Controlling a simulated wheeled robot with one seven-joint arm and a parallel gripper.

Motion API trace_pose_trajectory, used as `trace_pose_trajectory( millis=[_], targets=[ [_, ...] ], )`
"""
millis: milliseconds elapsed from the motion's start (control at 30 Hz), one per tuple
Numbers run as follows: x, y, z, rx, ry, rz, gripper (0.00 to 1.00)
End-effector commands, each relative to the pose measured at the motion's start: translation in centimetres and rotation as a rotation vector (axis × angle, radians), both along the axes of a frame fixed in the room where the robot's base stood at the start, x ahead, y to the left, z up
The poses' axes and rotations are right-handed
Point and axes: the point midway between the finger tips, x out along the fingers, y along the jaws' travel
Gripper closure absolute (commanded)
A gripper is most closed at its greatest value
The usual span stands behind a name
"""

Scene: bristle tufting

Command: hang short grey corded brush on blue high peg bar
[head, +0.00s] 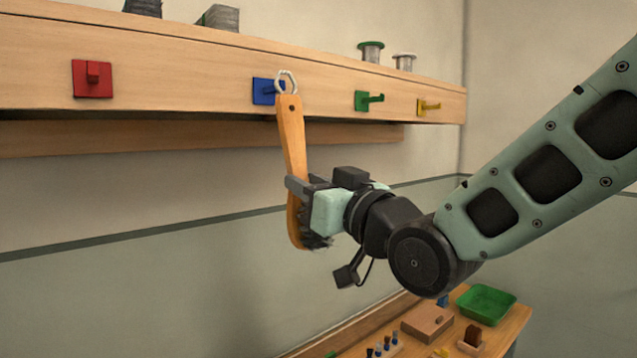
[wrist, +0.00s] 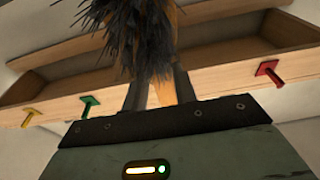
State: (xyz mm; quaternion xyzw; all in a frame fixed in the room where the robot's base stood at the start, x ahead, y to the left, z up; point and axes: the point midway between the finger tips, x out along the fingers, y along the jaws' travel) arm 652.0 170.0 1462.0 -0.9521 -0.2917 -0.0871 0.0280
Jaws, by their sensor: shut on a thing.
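The brush has a wooden handle (head: 292,140) with dark grey bristles (head: 318,240) at its lower end. A pale cord loop (head: 287,80) sits at the top of the handle. The brush is nearly upright, bristle end down. My gripper (head: 298,188) is shut on the brush, just above the bristles. The blue peg (head: 265,91) is on the front of the high wooden bar (head: 200,75). The cord loop overlaps the blue peg's right side in the head view; I cannot tell whether it is around the peg. In the wrist view the bristles (wrist: 130,35) hide the blue peg.
A red peg (head: 92,78) is left of the blue one; a green peg (head: 368,101) and a yellow peg (head: 428,107) are right of it. Spools (head: 371,52) stand on the shelf above. A workbench with a green tray (head: 486,304) is below right.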

Motion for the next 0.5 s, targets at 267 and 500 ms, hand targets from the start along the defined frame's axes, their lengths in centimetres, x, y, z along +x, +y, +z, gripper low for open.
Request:
trace_pose_trajectory(
  millis=[267,500],
  targets=[
    [1.6,1.1,-0.1,0.000,-0.001,0.001,0.96],
    [2.5,1.7,-0.7,0.001,-0.002,0.000,0.96]
  ],
)
